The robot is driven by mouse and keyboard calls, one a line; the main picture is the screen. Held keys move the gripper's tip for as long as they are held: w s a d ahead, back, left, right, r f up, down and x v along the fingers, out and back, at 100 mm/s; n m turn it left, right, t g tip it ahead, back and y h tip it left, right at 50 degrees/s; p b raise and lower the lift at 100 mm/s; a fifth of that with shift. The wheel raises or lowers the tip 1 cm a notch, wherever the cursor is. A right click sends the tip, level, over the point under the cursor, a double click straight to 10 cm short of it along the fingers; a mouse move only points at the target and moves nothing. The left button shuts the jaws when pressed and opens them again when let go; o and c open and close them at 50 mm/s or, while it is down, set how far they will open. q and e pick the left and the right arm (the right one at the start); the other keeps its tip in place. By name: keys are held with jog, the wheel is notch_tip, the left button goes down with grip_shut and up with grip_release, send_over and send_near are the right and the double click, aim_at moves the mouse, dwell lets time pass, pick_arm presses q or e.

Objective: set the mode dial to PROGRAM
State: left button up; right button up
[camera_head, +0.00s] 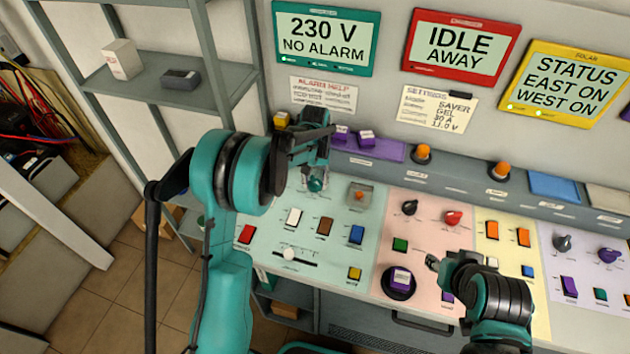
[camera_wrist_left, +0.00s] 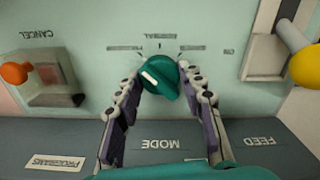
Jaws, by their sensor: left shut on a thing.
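The mode dial is a dark green knob (camera_wrist_left: 160,76) with a white mark on its left side in the left wrist view. It sits on the pale green panel above an upside-down MODE label (camera_wrist_left: 173,143). A scale with an upside-down NORMAL label (camera_wrist_left: 161,36) lies beyond it; the other scale words are too small to read. My left gripper (camera_wrist_left: 160,90) is shut on the dial, one finger on each side. In the head view the left gripper (camera_head: 314,176) is at the dial (camera_head: 315,184). My right gripper (camera_head: 434,262) is over the pink panel; its jaws are unclear.
An orange-tipped CANCEL lever (camera_wrist_left: 16,73) and a yellow-tipped FEED lever (camera_wrist_left: 305,65) flank the dial in the wrist view. A red-framed screen (camera_head: 461,46) reads IDLE AWAY.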

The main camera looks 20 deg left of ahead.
aim_at(315, 181)
pick_arm(q)
jog(key=o, duration=1.2)
jog(key=shift+c, duration=0.2)
jog(key=shift+r, duration=0.1)
notch_tip(315, 181, up, 12)
